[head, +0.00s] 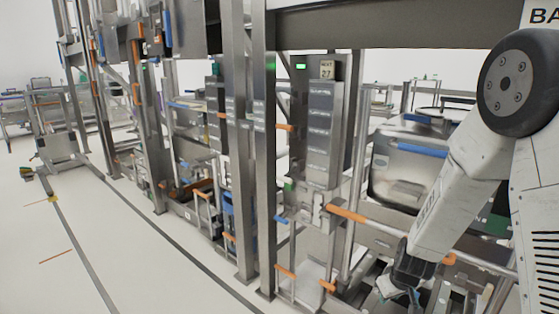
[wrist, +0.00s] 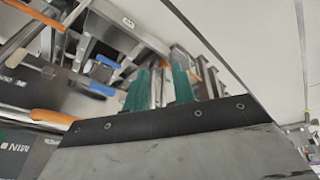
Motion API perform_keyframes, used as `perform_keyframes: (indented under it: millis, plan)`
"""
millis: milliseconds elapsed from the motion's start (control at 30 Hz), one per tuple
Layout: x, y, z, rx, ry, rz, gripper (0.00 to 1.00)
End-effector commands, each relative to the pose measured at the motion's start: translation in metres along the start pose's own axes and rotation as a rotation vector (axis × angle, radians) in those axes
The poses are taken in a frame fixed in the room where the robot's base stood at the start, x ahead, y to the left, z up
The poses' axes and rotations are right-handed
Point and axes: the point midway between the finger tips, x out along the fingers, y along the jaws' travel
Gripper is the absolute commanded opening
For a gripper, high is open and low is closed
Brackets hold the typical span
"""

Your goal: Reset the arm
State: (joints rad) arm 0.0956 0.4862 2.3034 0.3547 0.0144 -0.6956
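My white arm comes down from the upper right of the head view. My gripper (wrist: 160,88) shows in the wrist view with two green-padded fingers standing apart, with no object clearly held between them. In the head view my gripper is low at the right, beside the steel frame and partly lost in clutter. A shiny steel bin (head: 395,185) with a blue bar stands left of and behind my arm, partly covered by it.
A grey control column (head: 320,130) with a green light and a small display stands at the centre. Steel posts (head: 240,150) and orange-ended bars (head: 350,214) crowd the area near my gripper. Open pale floor (head: 60,260) lies at the left.

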Motion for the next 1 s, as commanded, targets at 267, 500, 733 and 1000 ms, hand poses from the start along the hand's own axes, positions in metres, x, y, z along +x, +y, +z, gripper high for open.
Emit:
perform_keyframes:
  millis: [267,500,733,1000]
  plan:
    - [-0.138,-0.048,0.044,0.165,-0.235,-0.17,0.26]
    - [-0.244,-0.068,0.099,0.25,-0.397,-0.166,0.26]
    - [-0.325,-0.076,0.152,0.284,-0.441,-0.104,0.26]
    - [-0.374,-0.08,0.175,0.256,-0.286,-0.056,0.26]
